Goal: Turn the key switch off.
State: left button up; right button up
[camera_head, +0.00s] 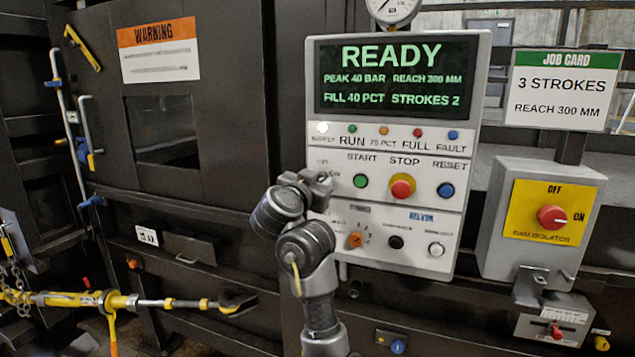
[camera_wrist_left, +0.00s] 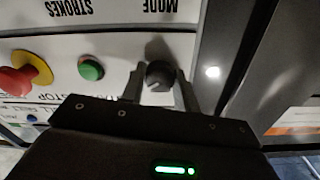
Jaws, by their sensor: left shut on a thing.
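The key switch (camera_wrist_left: 158,75) is a dark round knob on the pale panel face, seen in the left wrist view. My left gripper (camera_wrist_left: 158,92) has one finger on each side of it and is shut on it. In the head view my left gripper (camera_head: 318,182) is at the left edge of the control panel (camera_head: 465,215), left of the green START button (camera_head: 360,181), and hides the key switch. Which way the key points cannot be told. The display (camera_head: 395,77) reads READY, and the SUPPLY lamp (camera_head: 322,128) is lit white. My right gripper is not in view.
The red STOP button (camera_head: 402,187) and blue RESET button (camera_head: 446,190) stand out right of START. The isolator box (camera_head: 541,220) with a red knob is further right.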

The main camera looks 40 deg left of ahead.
pick_arm(q)
jog(key=n, duration=1.1)
jog(key=shift+n, duration=0.4)
dwell(0.4)
jog(key=o, duration=1)
jog(key=shift+c, duration=0.2)
